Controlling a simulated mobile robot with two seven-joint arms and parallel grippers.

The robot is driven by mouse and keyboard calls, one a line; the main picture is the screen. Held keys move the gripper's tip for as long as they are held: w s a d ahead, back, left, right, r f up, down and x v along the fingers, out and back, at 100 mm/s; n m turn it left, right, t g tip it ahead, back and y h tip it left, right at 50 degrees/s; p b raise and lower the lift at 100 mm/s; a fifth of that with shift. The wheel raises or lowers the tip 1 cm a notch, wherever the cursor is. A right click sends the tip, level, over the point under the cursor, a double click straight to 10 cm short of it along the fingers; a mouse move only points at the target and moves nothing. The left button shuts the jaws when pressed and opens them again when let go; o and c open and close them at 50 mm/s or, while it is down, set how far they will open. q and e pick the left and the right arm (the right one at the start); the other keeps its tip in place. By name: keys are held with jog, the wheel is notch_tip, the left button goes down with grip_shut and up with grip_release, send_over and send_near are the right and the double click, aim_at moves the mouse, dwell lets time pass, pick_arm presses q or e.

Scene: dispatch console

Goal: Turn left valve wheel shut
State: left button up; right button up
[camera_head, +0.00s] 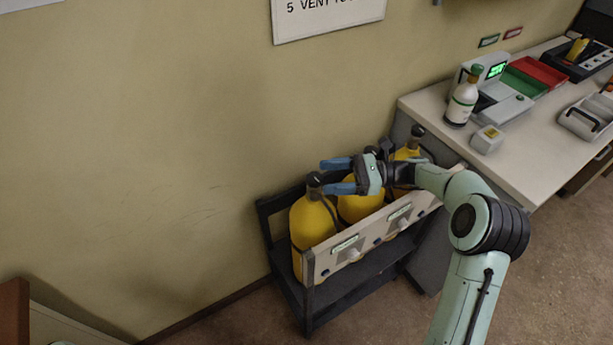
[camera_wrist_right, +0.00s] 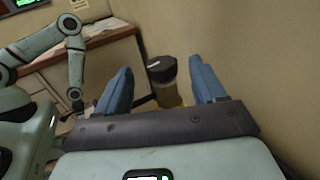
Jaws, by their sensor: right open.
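The left yellow cylinder (camera_head: 312,222) stands upright in a dark rack. Its black valve wheel (camera_head: 314,180) sits on top. My right gripper (camera_head: 326,176) is open and comes in from the right, with its blue fingertips close to this wheel. In the right wrist view the wheel (camera_wrist_right: 161,69) shows between the two open fingers (camera_wrist_right: 160,85), with a gap on each side. I cannot tell how far the wheel lies from the fingertips. My left arm shows in the right wrist view, its gripper (camera_wrist_right: 77,104) small and dark, its jaws unclear.
Two more yellow cylinders (camera_head: 360,208) stand to the right, partly hidden by my right arm. A pale labelled panel (camera_head: 374,232) runs along the rack's front. The wall (camera_head: 150,150) is close behind. A desk (camera_head: 540,150) with a bottle (camera_head: 462,98) and trays stands at right.

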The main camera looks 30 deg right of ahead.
aim_at(307, 177)
jog(key=x, duration=0.6)
jog(key=shift+w+a, duration=0.1)
jog(key=shift+a, duration=0.05)
jog(key=shift+c, duration=0.3)
jog(key=shift+t, duration=0.3)
jog(key=c, duration=0.9)
